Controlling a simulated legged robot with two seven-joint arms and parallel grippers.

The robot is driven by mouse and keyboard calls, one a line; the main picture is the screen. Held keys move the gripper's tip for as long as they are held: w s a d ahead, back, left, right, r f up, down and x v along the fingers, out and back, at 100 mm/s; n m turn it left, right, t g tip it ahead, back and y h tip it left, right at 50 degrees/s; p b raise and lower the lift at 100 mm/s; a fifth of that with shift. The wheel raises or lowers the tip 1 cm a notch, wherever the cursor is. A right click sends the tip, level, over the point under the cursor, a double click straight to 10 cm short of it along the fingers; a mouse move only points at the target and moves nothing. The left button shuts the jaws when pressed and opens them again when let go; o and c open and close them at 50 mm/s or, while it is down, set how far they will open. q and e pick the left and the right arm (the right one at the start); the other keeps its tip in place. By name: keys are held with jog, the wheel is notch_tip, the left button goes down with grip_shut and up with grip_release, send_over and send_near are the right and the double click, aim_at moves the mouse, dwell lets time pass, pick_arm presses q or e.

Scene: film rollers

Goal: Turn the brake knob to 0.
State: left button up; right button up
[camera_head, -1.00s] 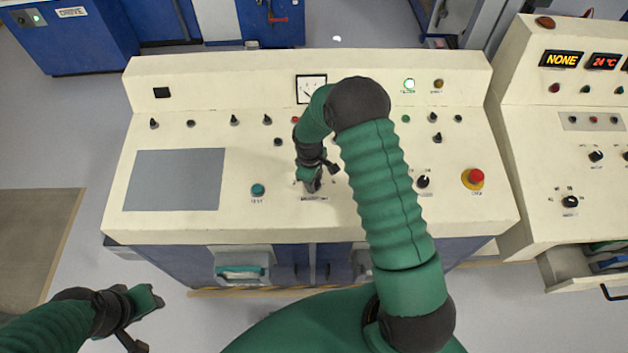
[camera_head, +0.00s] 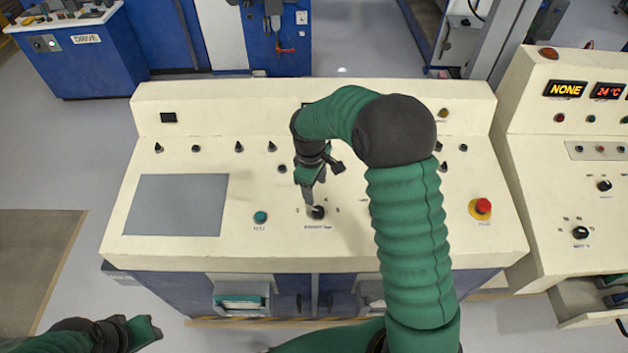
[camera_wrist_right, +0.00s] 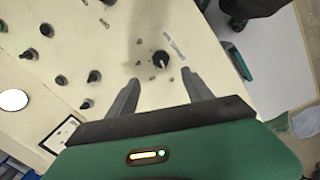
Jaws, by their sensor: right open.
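A round black knob (camera_head: 317,212) with small marks around it and a printed label below sits on the cream console's sloping top. The label is too small to read surely as the brake knob's. The knob also shows in the right wrist view (camera_wrist_right: 161,59), with a light pointer line; its setting cannot be read. My right gripper (camera_head: 309,197) is open and empty, just above and behind the knob. In the right wrist view, the knob lies beyond the gap between its spread fingers (camera_wrist_right: 161,88), apart from them. My left gripper (camera_head: 148,332) is low at the left, away from the console.
The console (camera_head: 270,180) carries several small knobs along its back, a grey panel (camera_head: 175,205), a green button (camera_head: 260,217) and a red button (camera_head: 483,206). My right arm hides part of its right side. A second console (camera_head: 560,170) stands at the right.

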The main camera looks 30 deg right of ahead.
jog(key=shift+a+r, duration=0.2)
jog(key=shift+r, duration=2)
